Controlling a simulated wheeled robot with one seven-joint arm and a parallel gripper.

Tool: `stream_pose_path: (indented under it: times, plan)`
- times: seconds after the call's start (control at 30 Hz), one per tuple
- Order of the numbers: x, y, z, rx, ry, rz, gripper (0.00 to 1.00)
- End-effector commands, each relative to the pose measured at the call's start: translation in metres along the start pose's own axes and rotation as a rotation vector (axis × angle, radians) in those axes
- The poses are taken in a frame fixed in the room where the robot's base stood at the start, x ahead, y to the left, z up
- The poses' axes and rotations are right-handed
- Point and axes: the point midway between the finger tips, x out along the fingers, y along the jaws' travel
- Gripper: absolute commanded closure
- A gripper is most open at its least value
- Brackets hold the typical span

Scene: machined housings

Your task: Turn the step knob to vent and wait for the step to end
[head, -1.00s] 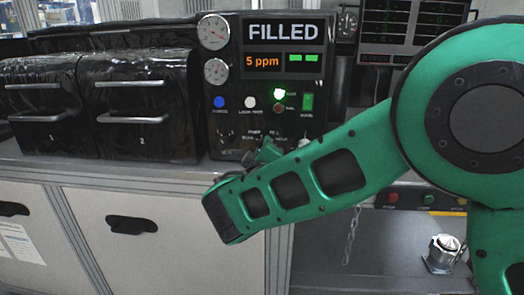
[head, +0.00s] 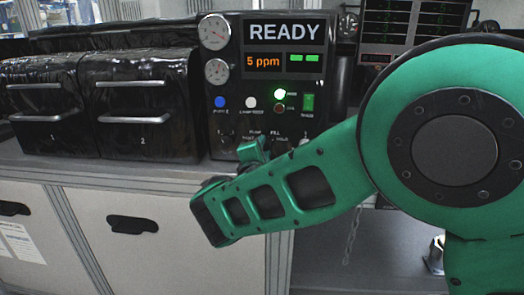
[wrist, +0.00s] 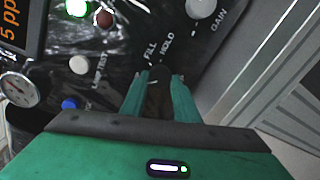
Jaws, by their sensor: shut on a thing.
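The black control panel (head: 232,60) stands on the bench, and its display (head: 284,32) reads READY with 5 ppm below. A green lamp (head: 280,94) is lit. My gripper (wrist: 158,84) is shut on the dark step knob (wrist: 158,98), low on the panel, with a finger on either side. The FILL and HOLD labels show just beyond the fingertips in the wrist view. The vent label and the knob's exact pointing cannot be made out. In the head view my gripper (head: 252,150) is at the panel's lower part, and my arm hides part of it.
Two gauges (head: 214,32) sit on the panel's left side. Black drawers numbered 1 (head: 55,110) and 2 (head: 143,142) stand to the left.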

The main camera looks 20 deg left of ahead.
Motion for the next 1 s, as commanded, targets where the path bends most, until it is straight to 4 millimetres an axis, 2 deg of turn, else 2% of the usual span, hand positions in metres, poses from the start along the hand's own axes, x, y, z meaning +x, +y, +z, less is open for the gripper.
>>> stream_pose_path:
  times: [0.2, 0.5, 1.0]
  plan:
    - [-0.0022, -0.0051, -0.0056, -0.175, -0.003, -0.007, 0.94]
    - [-0.0018, -0.0062, -0.0057, -0.329, -0.013, -0.007, 0.94]
    - [-0.0015, -0.0067, -0.0053, -0.386, -0.017, -0.007, 0.94]
